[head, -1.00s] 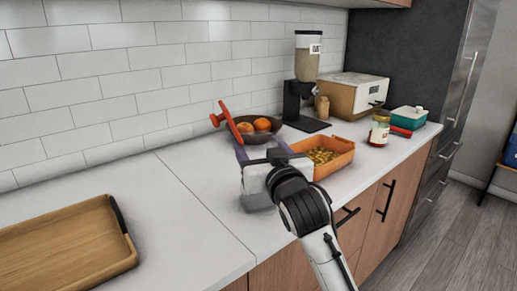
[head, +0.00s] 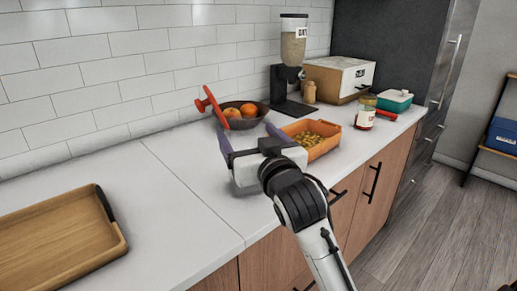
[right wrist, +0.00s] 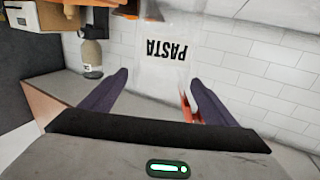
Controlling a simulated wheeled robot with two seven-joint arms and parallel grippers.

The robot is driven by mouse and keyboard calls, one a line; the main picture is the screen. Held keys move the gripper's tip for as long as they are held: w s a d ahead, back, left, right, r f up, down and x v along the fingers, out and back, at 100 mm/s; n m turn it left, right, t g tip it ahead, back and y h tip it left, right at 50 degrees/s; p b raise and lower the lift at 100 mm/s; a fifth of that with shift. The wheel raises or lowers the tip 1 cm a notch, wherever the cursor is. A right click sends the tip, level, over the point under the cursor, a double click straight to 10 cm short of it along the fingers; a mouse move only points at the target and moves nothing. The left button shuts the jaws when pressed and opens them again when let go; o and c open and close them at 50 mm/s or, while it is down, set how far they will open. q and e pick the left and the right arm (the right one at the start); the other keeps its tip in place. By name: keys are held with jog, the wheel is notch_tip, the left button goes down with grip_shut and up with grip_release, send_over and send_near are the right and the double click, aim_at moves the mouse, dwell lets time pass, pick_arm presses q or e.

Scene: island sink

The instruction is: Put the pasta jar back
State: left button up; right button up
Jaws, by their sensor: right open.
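A clear jar with black PASTA lettering (right wrist: 165,50) shows in the right wrist view, with the lettering upside down in the picture. It appears between and beyond the two dark purple fingers of my right gripper (right wrist: 160,80). I cannot tell how deep it sits between them or whether a finger touches it. In the head view my right gripper (head: 247,136) is open over the counter, in front of the fruit bowl. I cannot make the clear jar out there. My left gripper is not in view.
The orange tray with pasta (head: 336,138) is just right of my gripper. Behind are a fruit bowl (head: 258,119) with a red-orange utensil and a dispenser (head: 293,40). Further right are a wooden box (head: 322,80), a red-labelled jar (head: 365,112) and a teal container (head: 393,102). A wooden tray (head: 60,235) lies left.

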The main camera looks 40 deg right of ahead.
jog(key=p+v, duration=0.8)
jog(key=v, duration=0.1)
